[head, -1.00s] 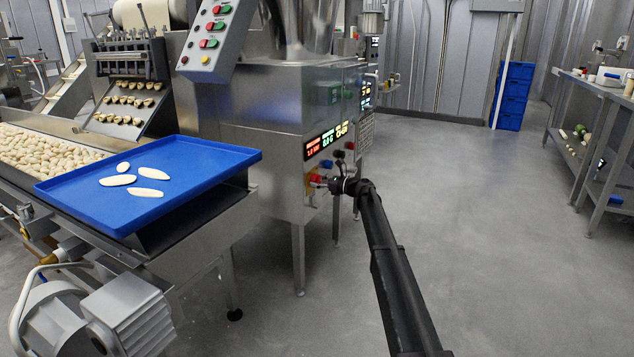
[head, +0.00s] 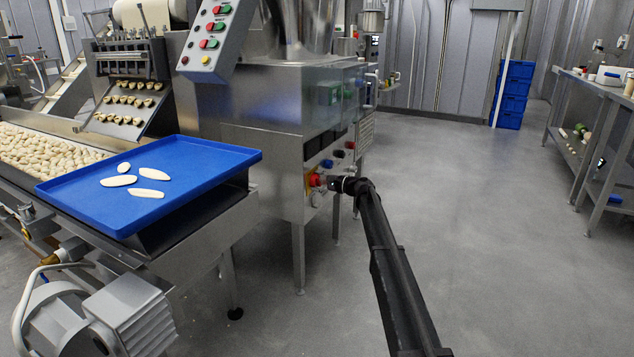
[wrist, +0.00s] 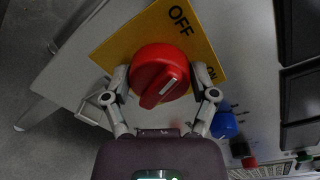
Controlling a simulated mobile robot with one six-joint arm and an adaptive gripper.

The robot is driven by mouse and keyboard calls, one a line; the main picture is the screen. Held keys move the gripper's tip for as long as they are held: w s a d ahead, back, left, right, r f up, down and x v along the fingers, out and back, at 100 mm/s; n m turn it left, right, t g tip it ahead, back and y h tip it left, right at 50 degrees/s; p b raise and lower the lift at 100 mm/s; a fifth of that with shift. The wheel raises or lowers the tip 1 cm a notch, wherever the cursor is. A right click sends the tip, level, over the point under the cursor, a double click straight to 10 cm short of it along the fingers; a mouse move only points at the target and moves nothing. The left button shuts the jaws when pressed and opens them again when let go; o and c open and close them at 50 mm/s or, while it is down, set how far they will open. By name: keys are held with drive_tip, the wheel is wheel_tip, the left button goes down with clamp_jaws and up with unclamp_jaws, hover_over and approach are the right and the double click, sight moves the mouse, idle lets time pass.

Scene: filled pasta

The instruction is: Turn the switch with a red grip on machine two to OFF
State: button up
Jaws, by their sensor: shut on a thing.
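The switch's red grip (wrist: 160,75) sits on a yellow plate (wrist: 118,38) in the wrist view, with OFF printed at the top and ON at the right. The grip's raised ridge, with a white line, slants up and right; I cannot tell exactly which mark it points to. My gripper (wrist: 161,88) is shut on the red grip, one finger on each side. In the head view the red grip (head: 314,180) is on the front of the steel machine (head: 262,95), and my gripper (head: 334,183) reaches it from the right. The machine's display panels (head: 326,142) are dark.
A blue knob (wrist: 225,124) and other small coloured controls lie close to the right finger. A blue tray (head: 200,160) with several pasta pieces is left of the machine. Open floor (head: 480,220) lies to the right, before a steel table (head: 600,100).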

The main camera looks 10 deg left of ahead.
drive_tip(key=n, duration=0.4)
idle(0.5)
drive_tip(key=o, duration=1)
drive_tip(key=shift+m, duration=0.3)
